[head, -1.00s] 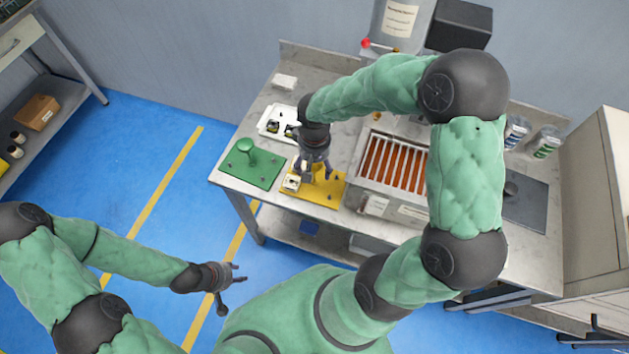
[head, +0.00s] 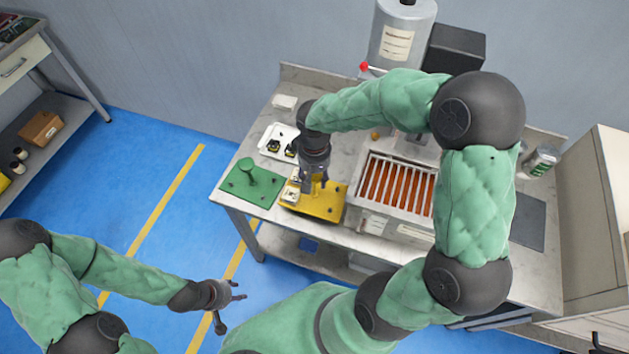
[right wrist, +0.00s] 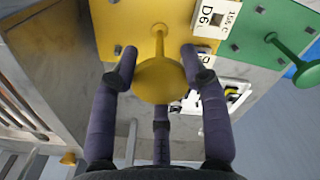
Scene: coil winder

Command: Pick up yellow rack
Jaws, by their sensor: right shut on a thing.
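The yellow rack (head: 323,207) is a flat plate with pegs, near the front edge of the workbench. Its round yellow knob on a post fills the middle of the right wrist view (right wrist: 158,80). My right gripper (head: 316,180) is above the rack, its dark fingers closed around the knob and post (right wrist: 160,62). A white block marked D6 (right wrist: 210,18) sits on the rack. I cannot tell if the rack is clear of the bench. My left gripper (head: 238,291) is open and empty, over the floor left of the bench.
A green plate with a knob (head: 247,190) lies left of the rack. A white tray with small dark parts (head: 268,140) is behind. A grey box with orange-brown slots (head: 399,187) stands close on the right. The workbench (head: 350,150) is crowded.

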